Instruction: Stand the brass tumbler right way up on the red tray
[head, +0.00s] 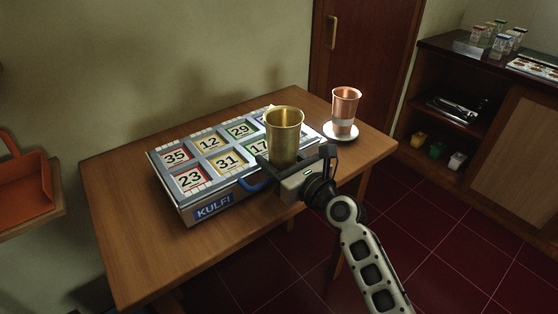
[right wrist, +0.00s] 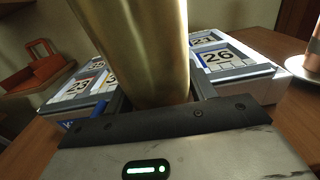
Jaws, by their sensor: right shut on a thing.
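The brass tumbler (head: 284,136) is upright, with its open mouth facing up. My right gripper (head: 283,172) is shut on its lower part. The tumbler is over the right front part of the numbered box; I cannot tell whether its base touches the box. In the right wrist view the tumbler (right wrist: 140,45) fills the upper middle, and its rim is out of frame. An orange-red tray (head: 28,190) with a raised handle rests at the far left, cut by the picture edge; it also shows in the right wrist view (right wrist: 40,72). My left gripper is not in view.
The box marked KULFI (head: 213,207), with numbered panels, lies on the wooden table (head: 128,235). A copper cup (head: 345,106) stands on a white saucer (head: 341,136) at the table's back right. A gap separates the table from the wooden ledge (head: 32,224) under the tray.

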